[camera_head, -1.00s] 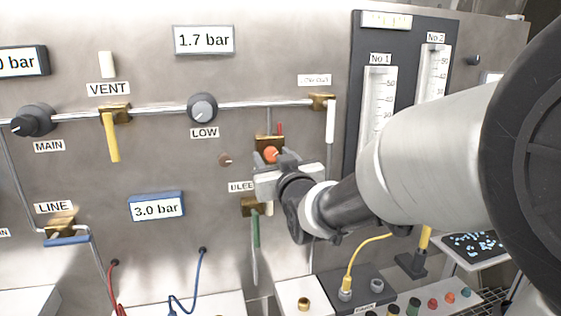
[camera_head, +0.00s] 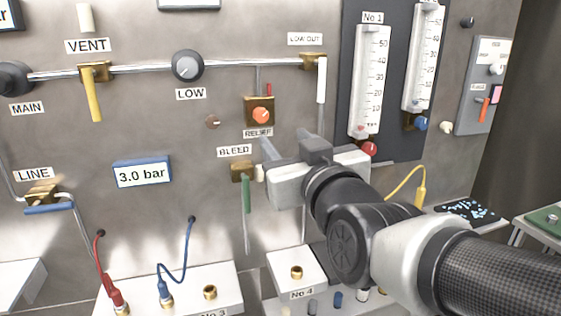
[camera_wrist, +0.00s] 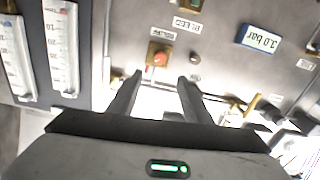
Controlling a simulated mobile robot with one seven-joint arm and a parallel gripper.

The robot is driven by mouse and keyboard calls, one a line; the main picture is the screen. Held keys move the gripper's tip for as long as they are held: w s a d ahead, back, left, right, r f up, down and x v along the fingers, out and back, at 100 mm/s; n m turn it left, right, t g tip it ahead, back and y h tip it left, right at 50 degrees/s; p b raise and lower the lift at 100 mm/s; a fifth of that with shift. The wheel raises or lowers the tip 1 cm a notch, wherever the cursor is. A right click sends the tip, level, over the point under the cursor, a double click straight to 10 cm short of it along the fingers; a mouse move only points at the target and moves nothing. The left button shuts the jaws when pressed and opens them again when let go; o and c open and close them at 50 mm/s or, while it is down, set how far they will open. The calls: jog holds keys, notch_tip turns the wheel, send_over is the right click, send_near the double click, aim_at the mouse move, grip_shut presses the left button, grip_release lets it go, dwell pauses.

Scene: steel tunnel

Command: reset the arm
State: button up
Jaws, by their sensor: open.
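My gripper (camera_head: 291,146) is in front of the steel panel, right of the BLEED label and just below the RELIEF label. Its two fingers are apart with nothing between them. In the wrist view my gripper (camera_wrist: 158,82) shows both dark fingers spread, with the panel beyond them. The orange relief knob (camera_head: 261,115) on its brass block is above and left of the fingertips; the knob also shows in the wrist view (camera_wrist: 160,59). The green bleed lever (camera_head: 246,195) hangs down left of my gripper. I cannot tell how far the fingertips are from the panel.
Two flow gauges (camera_head: 371,80) stand on a dark board at the upper right. A white vertical handle (camera_head: 321,80) hangs under LOW OUT. The yellow vent lever (camera_head: 93,95) and a blue-framed 3.0 bar display (camera_head: 142,173) are left. White socket boxes (camera_head: 297,272) stand below.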

jog(key=shift+s+d, duration=0.15)
jog(key=shift+s, duration=0.35)
jog(key=s+d+f+m+g+h, duration=0.2)
jog(key=s+d+f+g+h, duration=0.1)
jog(key=s+d+f+g, duration=0.45)
jog(key=s+d+f+m+g+h, duration=0.2)
jog(key=s+d+f+g, duration=0.3)
jog(key=s+f, duration=0.4)
notch_tip(320, 180, up, 17)
jog(key=w+p, duration=0.1)
jog(key=p, duration=1.7)
jog(key=shift+w+a+t, duration=0.35)
jog(key=shift+w+a, duration=0.05)
jog(key=shift+a, duration=0.05)
